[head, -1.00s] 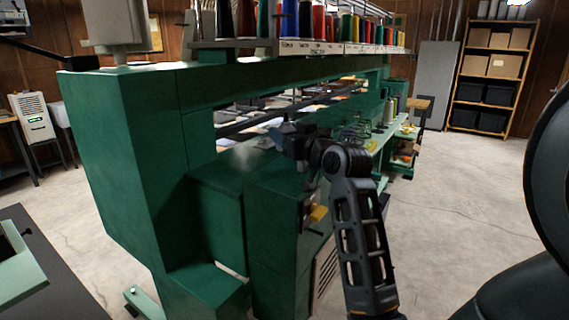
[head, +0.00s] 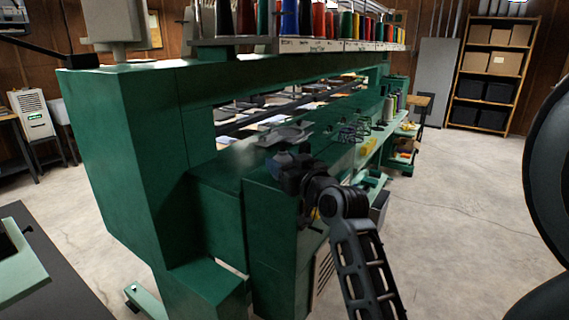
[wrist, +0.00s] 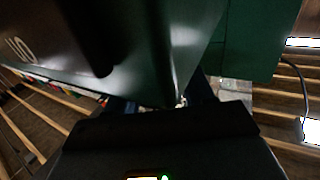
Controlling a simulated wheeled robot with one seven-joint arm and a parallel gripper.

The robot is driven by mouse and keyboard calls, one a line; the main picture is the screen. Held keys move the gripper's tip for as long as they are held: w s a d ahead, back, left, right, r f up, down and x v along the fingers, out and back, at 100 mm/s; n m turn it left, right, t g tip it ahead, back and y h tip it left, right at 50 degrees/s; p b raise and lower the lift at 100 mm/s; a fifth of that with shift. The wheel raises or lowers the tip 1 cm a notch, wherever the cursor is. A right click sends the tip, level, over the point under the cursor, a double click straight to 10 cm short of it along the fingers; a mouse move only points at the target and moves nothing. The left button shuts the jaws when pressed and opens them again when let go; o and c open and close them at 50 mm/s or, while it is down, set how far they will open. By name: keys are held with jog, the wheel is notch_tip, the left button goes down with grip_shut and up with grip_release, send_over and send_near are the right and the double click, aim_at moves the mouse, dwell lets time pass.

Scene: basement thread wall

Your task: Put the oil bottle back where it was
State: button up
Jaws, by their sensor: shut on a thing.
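My gripper (head: 284,160) is at the left end of the long green machine (head: 120,150), in front of its lower housing and close to its opening. It is seen from behind in the head view, so the fingertips are mostly hidden. In the wrist view the two dark fingers of my gripper (wrist: 160,104) flank a narrow gap at a dark green surface. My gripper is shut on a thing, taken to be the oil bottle. The bottle's shape cannot be made out; only a small pale speck shows between the fingers.
Thread cones (head: 290,20) stand in a row along the machine's top. A narrow green ledge (head: 378,150) with small items runs along its right side. A shelf with boxes (head: 492,75) stands at the back right. The concrete floor (head: 450,190) on the right is clear.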

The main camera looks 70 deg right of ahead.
jog(key=shift+f, duration=0.15)
jog(key=o, duration=1.1)
jog(key=shift+r, duration=0.25)
jog(key=shift+s+a+f, duration=0.2)
jog(key=shift+s, duration=0.1)
jog(key=shift+b+v, duration=0.4)
jog(key=shift+v, duration=5.25)
jog(key=shift+r, duration=0.15)
